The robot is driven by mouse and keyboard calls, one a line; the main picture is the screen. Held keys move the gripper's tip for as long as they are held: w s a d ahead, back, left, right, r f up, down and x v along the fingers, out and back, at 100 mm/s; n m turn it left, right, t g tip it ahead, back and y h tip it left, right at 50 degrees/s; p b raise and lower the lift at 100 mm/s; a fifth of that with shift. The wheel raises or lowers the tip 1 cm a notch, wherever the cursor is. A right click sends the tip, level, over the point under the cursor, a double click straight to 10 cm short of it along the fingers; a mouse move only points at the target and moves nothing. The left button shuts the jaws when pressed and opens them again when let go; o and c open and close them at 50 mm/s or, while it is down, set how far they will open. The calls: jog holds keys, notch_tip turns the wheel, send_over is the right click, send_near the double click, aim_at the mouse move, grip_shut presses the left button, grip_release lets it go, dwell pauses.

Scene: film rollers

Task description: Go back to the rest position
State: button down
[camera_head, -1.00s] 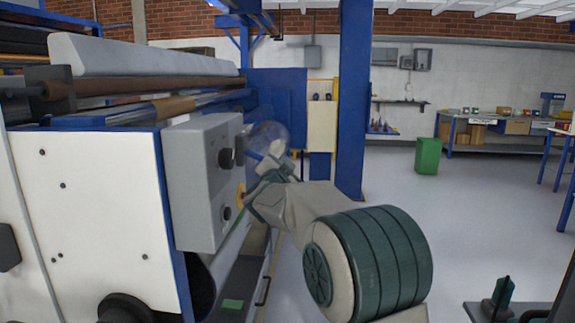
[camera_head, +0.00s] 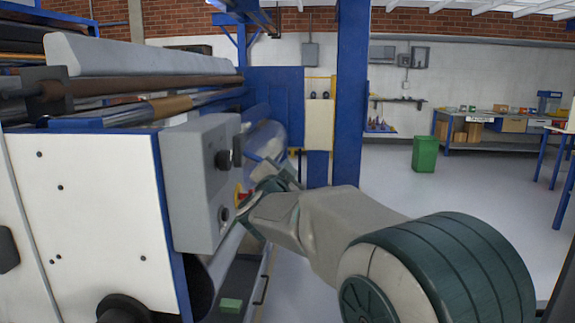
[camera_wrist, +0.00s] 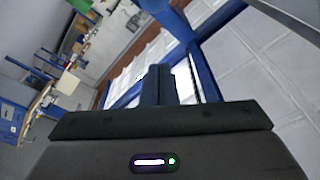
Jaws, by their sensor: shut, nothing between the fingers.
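My gripper (camera_wrist: 158,82) is shut and empty in the wrist view, its two dark fingertips together. In the head view my arm reaches from the lower right toward the side of the film roller machine (camera_head: 88,215). The fingertips cannot be made out there; the end of the arm is beside the grey control box (camera_head: 197,180). A red and yellow button (camera_head: 241,196) shows just behind the box, close to my wrist. I cannot tell whether the arm touches the machine.
A blue post (camera_head: 350,100) stands behind my arm. A green bin (camera_head: 424,154) and a workbench (camera_head: 490,145) are further back on the right. The grey floor (camera_head: 460,195) between them and my arm is clear. The wrist view is tilted and shows blue framework and wall.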

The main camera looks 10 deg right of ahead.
jog(key=shift+s+a, duration=0.1)
dwell(0.3)
jog(key=s+a+f+n+g+y+p, duration=0.2)
jog(key=s+n+g+y+p, duration=0.15)
jog(key=s+n+y, duration=0.2)
jog(key=s+a+f+n+g+y+p, duration=0.25)
jog(key=s+n+y+p, duration=0.2)
jog(key=s, duration=0.25)
jog(key=s+d+f+n+g+p, duration=0.1)
jog(key=s+d+f+g, duration=0.1)
jog(key=s, duration=0.5)
jog(key=s+d+f+n+g+h+p, duration=0.1)
jog(key=s+f+g, duration=0.3)
jog(key=s, duration=0.4)
jog(key=s+d+f+g+h+p, duration=0.1)
jog(key=s+d+f+g+p, duration=0.1)
jog(key=s, duration=0.6)
jog(key=shift+d+f+n+g, duration=0.35)
jog(key=shift+f+n+g, duration=0.05)
jog(key=shift+f, duration=0.05)
